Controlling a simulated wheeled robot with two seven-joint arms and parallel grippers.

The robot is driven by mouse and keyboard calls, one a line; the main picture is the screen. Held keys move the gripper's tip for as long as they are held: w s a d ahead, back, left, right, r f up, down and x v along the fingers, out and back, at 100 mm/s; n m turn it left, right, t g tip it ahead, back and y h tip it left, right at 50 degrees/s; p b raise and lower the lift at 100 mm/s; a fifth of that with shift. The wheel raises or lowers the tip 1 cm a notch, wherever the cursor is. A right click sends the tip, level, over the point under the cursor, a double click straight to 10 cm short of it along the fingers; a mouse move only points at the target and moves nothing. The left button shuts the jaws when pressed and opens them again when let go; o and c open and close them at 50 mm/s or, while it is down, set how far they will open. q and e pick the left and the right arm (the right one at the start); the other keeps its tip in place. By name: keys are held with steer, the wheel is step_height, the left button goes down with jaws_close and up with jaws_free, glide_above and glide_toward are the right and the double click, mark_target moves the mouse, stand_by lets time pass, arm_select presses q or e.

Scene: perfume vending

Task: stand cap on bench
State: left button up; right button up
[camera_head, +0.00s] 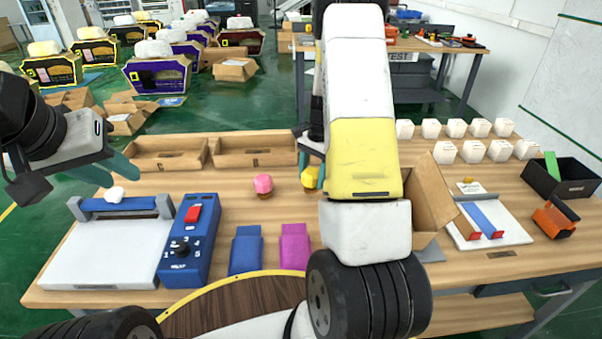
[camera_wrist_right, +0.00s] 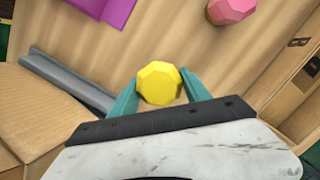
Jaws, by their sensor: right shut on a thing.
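A faceted yellow cap (camera_head: 310,177) is between the teal fingers of my right gripper (camera_head: 312,172). In the right wrist view the yellow cap (camera_wrist_right: 159,83) is gripped, with a finger on each side. My right gripper is shut on it, low over the wooden bench (camera_head: 225,165). I cannot tell whether the cap touches the bench, and its lower side is hidden. A pink cap (camera_head: 263,184) stands on the bench just left of it and also shows in the right wrist view (camera_wrist_right: 232,8). My left gripper (camera_head: 108,172) is open and empty at the bench's left side.
Blue (camera_head: 246,250) and magenta (camera_head: 293,246) box-like pieces lie nearer me. A blue control box (camera_head: 188,240) and white sealer plate (camera_head: 105,255) are left. Wooden trays (camera_head: 168,153) line the back. An open carton (camera_head: 432,195) is right of my right arm.

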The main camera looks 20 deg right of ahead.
mark_target(312, 185)
steer(key=shift+f, duration=1.9)
steer(key=o, duration=1.4)
steer(key=shift+f, duration=0.1)
